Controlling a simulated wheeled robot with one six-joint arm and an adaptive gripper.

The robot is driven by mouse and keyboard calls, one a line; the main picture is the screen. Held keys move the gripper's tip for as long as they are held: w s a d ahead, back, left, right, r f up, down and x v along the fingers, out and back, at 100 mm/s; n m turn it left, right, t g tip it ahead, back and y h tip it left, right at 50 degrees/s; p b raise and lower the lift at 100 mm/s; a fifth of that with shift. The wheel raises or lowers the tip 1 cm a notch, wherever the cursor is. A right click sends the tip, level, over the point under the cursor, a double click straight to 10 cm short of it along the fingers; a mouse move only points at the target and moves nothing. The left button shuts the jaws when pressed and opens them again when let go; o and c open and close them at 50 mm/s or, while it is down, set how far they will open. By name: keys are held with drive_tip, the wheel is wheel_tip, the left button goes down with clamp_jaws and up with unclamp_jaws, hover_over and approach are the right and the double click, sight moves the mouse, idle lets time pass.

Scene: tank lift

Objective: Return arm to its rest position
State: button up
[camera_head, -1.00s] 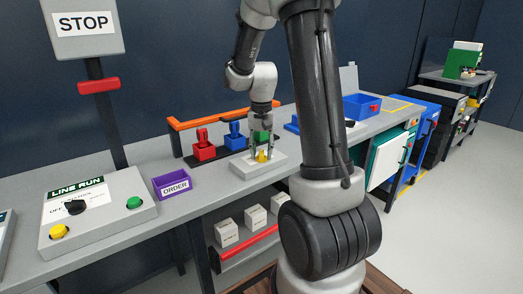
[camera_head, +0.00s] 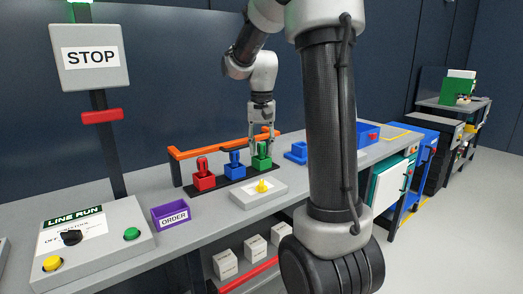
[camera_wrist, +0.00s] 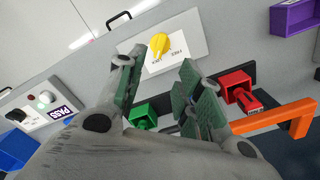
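My gripper (camera_head: 261,143) hangs pointing down over the bench, with its fingertips in line with the green block (camera_head: 262,162) at the right end of the black strip. In the wrist view my gripper (camera_wrist: 160,80) has its two fingers apart with nothing held between them. The yellow knob (camera_wrist: 159,45) on its pale box (camera_wrist: 188,48) lies beyond the fingertips, clear of them. The knob also shows in the head view (camera_head: 261,186). My arm is bent, reaching out over the bench.
Red (camera_head: 204,180) and blue (camera_head: 234,171) blocks stand beside the green one, before an orange rail (camera_head: 200,150). A purple ORDER bin (camera_head: 171,213) and the LINE RUN panel (camera_head: 95,238) are left. A blue tray (camera_head: 368,133) is right.

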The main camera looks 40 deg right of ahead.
idle(0.4)
drive_tip(key=s+a+r+n+t, duration=0.1)
drive_tip(key=s+a+n, duration=0.3)
drive_tip(key=s, duration=0.6)
drive_tip(key=s+a+r+n+t, duration=0.2)
drive_tip(key=s+a, duration=0.3)
drive_tip(key=s, duration=0.6)
drive_tip(key=shift+n+t, duration=0.7)
drive_tip(key=shift+n, duration=0.2)
drive_tip(key=shift+s, duration=0.1)
